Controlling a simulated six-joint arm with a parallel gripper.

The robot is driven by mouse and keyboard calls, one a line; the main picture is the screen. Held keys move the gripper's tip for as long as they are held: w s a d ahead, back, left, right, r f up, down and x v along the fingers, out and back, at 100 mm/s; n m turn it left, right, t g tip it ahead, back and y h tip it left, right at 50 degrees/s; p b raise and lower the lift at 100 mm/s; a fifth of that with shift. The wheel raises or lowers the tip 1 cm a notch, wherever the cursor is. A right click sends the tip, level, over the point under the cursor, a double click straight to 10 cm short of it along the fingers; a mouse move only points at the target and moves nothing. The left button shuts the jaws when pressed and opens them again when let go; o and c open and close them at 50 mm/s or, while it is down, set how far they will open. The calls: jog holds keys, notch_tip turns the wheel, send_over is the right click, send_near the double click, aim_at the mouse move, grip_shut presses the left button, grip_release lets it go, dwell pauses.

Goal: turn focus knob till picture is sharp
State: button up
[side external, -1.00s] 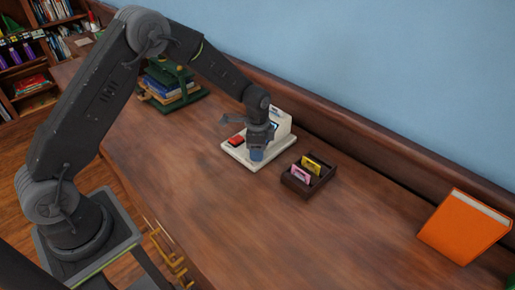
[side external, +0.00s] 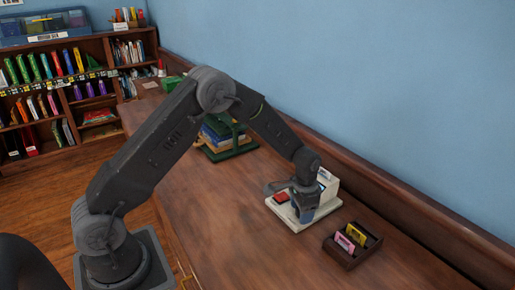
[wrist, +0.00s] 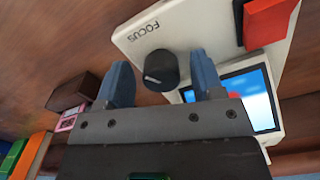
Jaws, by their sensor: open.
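The white device (side external: 283,212) stands on the wooden desk, with a red block (side external: 281,197) on its base; both also show in the wrist view. In the wrist view, a black round focus knob (wrist: 161,71) with a pale pointer line sits beside the word FOCUS on the device base (wrist: 190,25). The screen (wrist: 245,94) shows a blurry blue and white picture, partly hidden by my gripper. My gripper (wrist: 163,80) is open, its two blue fingers on either side of the knob with gaps. In the side view, my gripper (side external: 307,215) is down at the device.
A dark tray (side external: 342,251) with a pink and a yellow card stands near the device. Books in a green holder (side external: 228,140) stand farther back on the desk. The wall and a raised wooden edge run behind the device. Bare desk (side external: 225,220) lies in front.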

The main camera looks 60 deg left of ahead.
jog(key=n, duration=0.5)
notch_tip(320, 180, up, 15)
jog(key=s+d+r+t, duration=0.1)
jog(key=s+r+t, duration=0.2)
jog(key=s+r, duration=0.9)
jog(key=shift+s+r+m, duration=0.25)
jog(key=shift+s+m, duration=0.05)
jog(key=shift+s, duration=1.95)
jog(key=s+t, duration=0.2)
jog(key=s, duration=0.9)
jog(key=shift+s+d+f+m+t, duration=0.25)
jog(key=shift+f+m+t, duration=0.05)
jog(key=shift+m, duration=0.1)
